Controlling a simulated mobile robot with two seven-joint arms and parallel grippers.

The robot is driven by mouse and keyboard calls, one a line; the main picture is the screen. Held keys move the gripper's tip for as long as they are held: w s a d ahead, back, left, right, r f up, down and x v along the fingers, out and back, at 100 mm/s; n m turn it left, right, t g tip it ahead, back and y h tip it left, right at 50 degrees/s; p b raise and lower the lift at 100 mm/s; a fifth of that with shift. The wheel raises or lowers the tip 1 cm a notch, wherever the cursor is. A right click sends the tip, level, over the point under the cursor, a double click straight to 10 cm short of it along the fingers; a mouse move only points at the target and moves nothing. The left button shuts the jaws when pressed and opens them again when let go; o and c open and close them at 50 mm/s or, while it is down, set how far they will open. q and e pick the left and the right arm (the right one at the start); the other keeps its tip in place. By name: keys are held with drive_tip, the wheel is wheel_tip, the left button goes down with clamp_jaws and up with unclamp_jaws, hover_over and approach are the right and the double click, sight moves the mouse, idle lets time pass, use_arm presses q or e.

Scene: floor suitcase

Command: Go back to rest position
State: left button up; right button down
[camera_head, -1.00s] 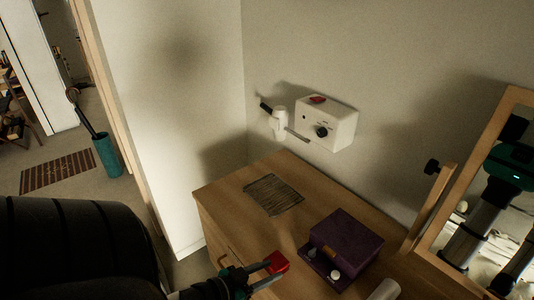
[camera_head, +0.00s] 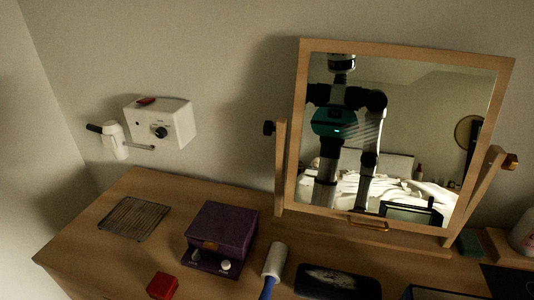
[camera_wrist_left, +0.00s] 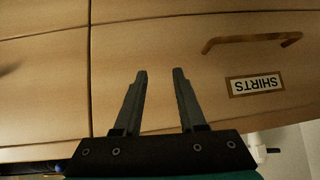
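My left gripper (camera_wrist_left: 160,75) shows in the left wrist view. Its two dark fingers are apart with nothing between them. They point at a wooden drawer front, which shows a brown handle (camera_wrist_left: 252,40) and an upside-down "SHIRTS" label (camera_wrist_left: 257,85). My left gripper is outside the head view. My right gripper does not show in either view. The mirror (camera_head: 400,219) reflects my body and arms, but no gripper state can be read there.
The wooden dresser top (camera_head: 95,262) holds a wire rack (camera_head: 134,218), a purple box (camera_head: 222,232), a small red box (camera_head: 162,285), a lint roller (camera_head: 273,262) and a black case (camera_head: 337,283). A white wall box (camera_head: 160,122) and hair dryer (camera_head: 115,140) hang behind.

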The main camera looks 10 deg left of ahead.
use_arm(q)
drive_tip(key=s+d+f+m+g+b, duration=0.1)
drive_tip(key=s+d+f+g+b, duration=0.3)
drive_tip(key=s+f, duration=0.5)
drive_tip(key=s+d+f+m+g+b, duration=0.1)
drive_tip(key=s+d+f+g+b, duration=0.3)
drive_tip(key=f, duration=1.2)
drive_tip(key=s+d+b, duration=0.1)
drive_tip(key=s+d, duration=0.2)
drive_tip(key=s, duration=0.3)
drive_tip(key=shift+s+d+f+h, duration=0.15)
drive_tip(key=shift+f+h, duration=0.15)
